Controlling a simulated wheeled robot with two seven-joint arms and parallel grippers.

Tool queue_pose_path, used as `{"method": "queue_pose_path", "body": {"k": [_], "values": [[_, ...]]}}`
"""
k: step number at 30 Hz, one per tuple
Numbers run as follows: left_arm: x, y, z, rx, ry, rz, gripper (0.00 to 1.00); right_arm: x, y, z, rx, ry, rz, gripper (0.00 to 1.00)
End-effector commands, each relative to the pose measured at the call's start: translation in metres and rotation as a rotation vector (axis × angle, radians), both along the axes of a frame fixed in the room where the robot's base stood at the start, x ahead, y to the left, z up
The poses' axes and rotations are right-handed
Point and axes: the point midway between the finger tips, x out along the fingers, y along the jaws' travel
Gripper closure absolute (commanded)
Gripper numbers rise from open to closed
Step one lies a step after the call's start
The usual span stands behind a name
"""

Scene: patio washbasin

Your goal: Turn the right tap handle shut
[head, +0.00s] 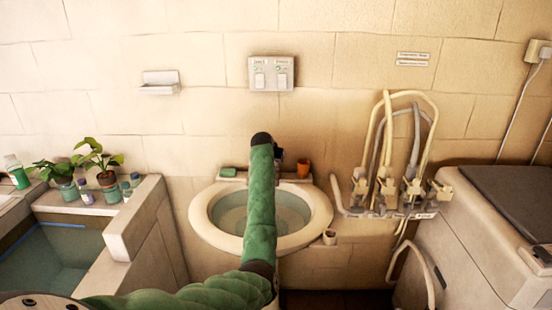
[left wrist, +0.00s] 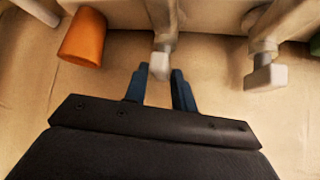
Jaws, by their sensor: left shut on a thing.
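My left arm reaches in over the round washbasin (head: 203,222) to the tap at its back edge. In the head view the arm hides most of the tap and my left gripper. In the left wrist view my left gripper (left wrist: 160,72) has its blue fingers on both sides of the pale tip of a tap handle (left wrist: 161,60), shut on it. This handle is the one nearer the orange cup, so it is the right handle. The other handle (left wrist: 265,74) stands apart, on the picture's right. My right gripper is not in view.
The orange cup (left wrist: 83,38) stands near the held handle; it also shows in the head view (head: 303,168). A green soap bar (head: 228,172) lies left of the tap. Hoses and valves (head: 388,180) stand to the right. Potted plants (head: 107,178) stand at the left.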

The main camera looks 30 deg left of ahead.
Motion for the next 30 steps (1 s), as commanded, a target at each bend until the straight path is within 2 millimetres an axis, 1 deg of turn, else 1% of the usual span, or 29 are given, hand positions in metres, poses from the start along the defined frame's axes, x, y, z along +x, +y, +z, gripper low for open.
{"method": "queue_pose_path", "body": {"k": [8,21,22,24,25,30], "values": [[-0.0009,0.0009,-0.0018,0.0,0.004,-0.067,0.94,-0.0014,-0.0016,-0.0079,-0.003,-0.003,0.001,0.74],[-0.0011,0.0006,-0.0037,0.0,0.006,-0.076,0.94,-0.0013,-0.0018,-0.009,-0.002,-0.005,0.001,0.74],[-0.001,0.0005,-0.0037,0.0,0.006,-0.076,0.67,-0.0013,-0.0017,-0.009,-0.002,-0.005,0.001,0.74],[-0.001,0.0005,-0.0037,0.0,0.006,-0.076,0.53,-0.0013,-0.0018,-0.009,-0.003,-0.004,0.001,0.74],[-0.001,0.0005,-0.0035,-0.001,0.005,-0.075,0.51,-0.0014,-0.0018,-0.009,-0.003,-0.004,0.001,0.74],[-0.0007,0.0005,-0.0024,-0.001,0.004,-0.075,0.51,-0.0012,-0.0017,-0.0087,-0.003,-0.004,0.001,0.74]]}}
